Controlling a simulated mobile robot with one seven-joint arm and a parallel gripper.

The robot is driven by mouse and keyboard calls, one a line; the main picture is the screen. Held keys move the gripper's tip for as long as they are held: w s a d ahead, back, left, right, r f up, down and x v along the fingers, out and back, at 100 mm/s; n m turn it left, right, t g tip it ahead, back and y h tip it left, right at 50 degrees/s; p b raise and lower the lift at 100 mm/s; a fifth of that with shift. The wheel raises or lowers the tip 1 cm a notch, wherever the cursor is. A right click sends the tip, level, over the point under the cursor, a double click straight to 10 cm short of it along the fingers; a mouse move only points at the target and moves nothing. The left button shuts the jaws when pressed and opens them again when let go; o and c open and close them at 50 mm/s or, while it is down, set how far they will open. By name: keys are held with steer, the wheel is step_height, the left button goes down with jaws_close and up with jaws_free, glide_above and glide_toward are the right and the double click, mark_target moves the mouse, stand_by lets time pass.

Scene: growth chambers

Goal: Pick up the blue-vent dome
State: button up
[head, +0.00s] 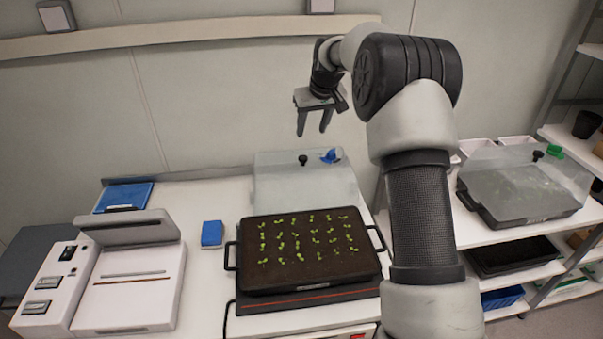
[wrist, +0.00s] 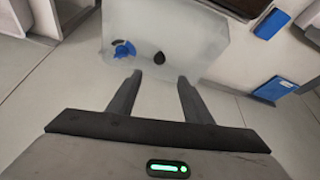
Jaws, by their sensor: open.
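The blue-vent dome (head: 300,192) is a clear, pale cover with a black knob (head: 303,160) and a blue vent (head: 330,157) on top. It stands on the white bench behind the seedling tray, towards the wall. My gripper (head: 313,128) is open and empty, raised above the dome. In the wrist view, the dome (wrist: 192,45) lies beyond my open fingers (wrist: 160,78), with the knob (wrist: 159,58) just past the gap and the blue vent (wrist: 122,49) left of it. The gripper appears apart from the dome.
A black tray of seedlings (head: 311,283) stands in front of the dome. A blue box (head: 212,233) and a white device (head: 130,285) are to its left. On the right shelf, another clear dome (head: 515,185) has a green vent (head: 555,152). The wall is close behind.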

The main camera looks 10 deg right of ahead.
glide_above(304, 158)
steer(key=s, duration=0.3)
step_height(304, 158, down, 10)
steer(key=shift+w+d+f, duration=0.1)
steer(key=shift+f, duration=0.15)
steer(key=shift+d+x, duration=0.2)
steer(key=shift+x, duration=2.45)
steer(key=shift+a, duration=0.1)
jaws_close()
